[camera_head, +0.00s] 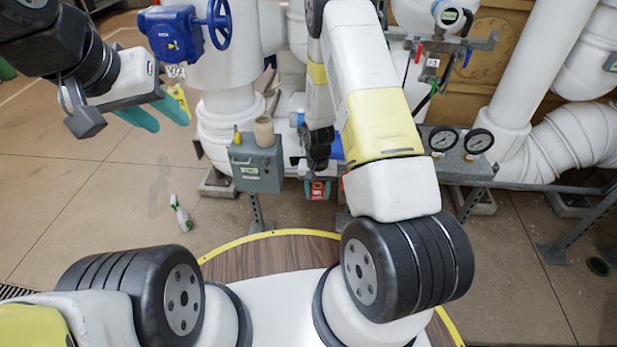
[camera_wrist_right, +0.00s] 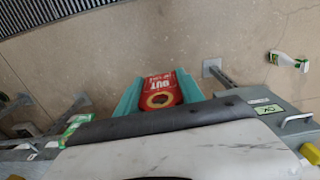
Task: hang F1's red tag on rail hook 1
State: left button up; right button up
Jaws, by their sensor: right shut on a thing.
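The red tag (camera_head: 318,189), printed with white letters, is held upright between the teal fingers of my right gripper (camera_head: 318,183), in front of the pipework. In the right wrist view the same tag (camera_wrist_right: 161,91) sits between the two teal fingers, with part of "OUT" readable. A grey metal rail (camera_head: 480,43) is at the upper right, with small red and blue pieces on it; I cannot tell which hook is hook 1. My left gripper (camera_head: 155,114) is open and empty at the upper left, its teal fingers apart.
A grey box (camera_head: 256,172) with a beige cup (camera_head: 264,131) on top stands left of the right gripper. Two pressure gauges (camera_head: 461,140) are on a bracket at right. A blue valve (camera_head: 172,35) is at upper left.

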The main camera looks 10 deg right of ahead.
jog(key=shift+w+d+f, duration=0.35)
jog(key=shift+w+f, duration=0.4)
jog(key=shift+w, duration=0.1)
jog(key=shift+w+d+f, duration=0.3)
jog(key=shift+w+f, duration=0.4)
jog(key=shift+w, duration=0.15)
jog(key=shift+w, duration=0.2)
jog(key=shift+w+d, duration=0.15)
jog(key=shift+w, duration=0.2)
jog(key=shift+w+d, duration=0.15)
jog(key=shift+w, duration=0.45)
dwell(0.6)
jog(key=shift+w+d, duration=0.2)
jog(key=shift+w, duration=0.4)
jog(key=shift+w+d, duration=0.15)
jog(key=shift+w, duration=0.3)
jog(key=shift+w, duration=0.2)
dwell(0.4)
